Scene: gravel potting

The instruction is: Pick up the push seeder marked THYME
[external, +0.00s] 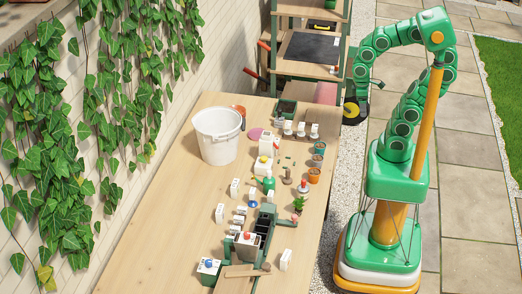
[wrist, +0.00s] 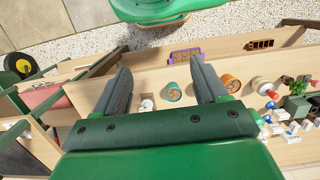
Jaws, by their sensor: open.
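Small upright items with white labels stand in a row (external: 301,130) at the far right of the bench in the external view. A small white item with a red top (external: 303,187) stands nearer, by the pots. The lettering is too small to read, so I cannot tell which thing is the THYME push seeder. My gripper (wrist: 160,65) is open, with nothing between its two dark fingers. It is above the bench's edge area and apart from everything on it.
The bench's left side is largely clear.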

